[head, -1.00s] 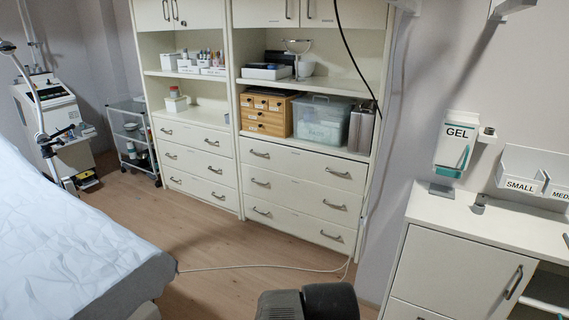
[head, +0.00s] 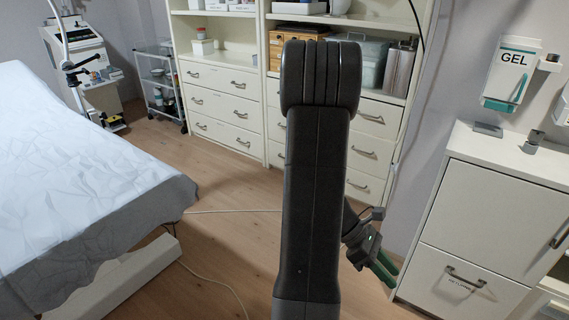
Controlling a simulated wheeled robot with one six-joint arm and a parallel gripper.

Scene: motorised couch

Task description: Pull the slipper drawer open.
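The white cabinet at the right has a lower drawer (head: 440,285) with a curved metal handle (head: 464,279) and a small label under it. The label is too small to read surely, so I cannot tell if this is the slipper drawer. The drawer looks shut. My gripper (head: 388,271), with green fingers, is just left of this cabinet, low and apart from the handle. Its fingers are seen edge-on, so their opening is unclear. My dark arm hides part of the drawer unit behind it.
A drawer unit (head: 221,103) with several shut drawers stands at the back. The covered couch (head: 80,170) fills the left. A cable (head: 215,211) lies on the open wooden floor (head: 215,255) between. A gel dispenser (head: 512,75) hangs above the right cabinet.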

